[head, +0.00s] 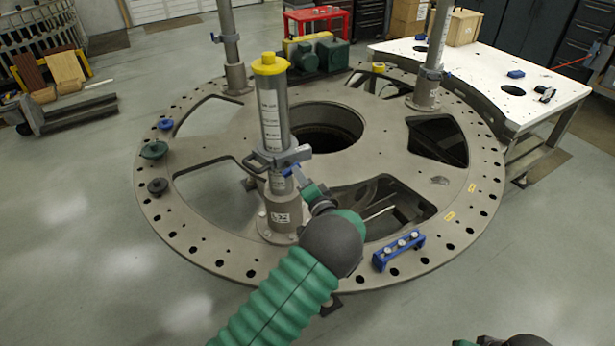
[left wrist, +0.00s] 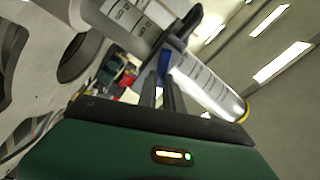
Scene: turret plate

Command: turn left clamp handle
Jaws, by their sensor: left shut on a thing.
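The left clamp (head: 278,157) is a grey collar with a loop handle on its left side, around the upright post (head: 272,115) with a yellow cap. Its small blue handle (head: 290,171) is on the collar's near right side. My left gripper (head: 297,176) reaches up from below and is shut on this blue handle. In the left wrist view the blue handle (left wrist: 166,62) shows between the two dark fingers (left wrist: 168,97), with the post behind, tilted in the picture. The fingertips are partly hidden by the clamp in the head view. My right gripper's fingers do not show.
The post stands on a round turret plate (head: 215,245) with large cut-outs and a central hole. Two more posts (head: 230,50) (head: 435,50) rise behind. A blue block (head: 398,250) lies on the plate's near right. A white table (head: 490,75) adjoins the back right.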

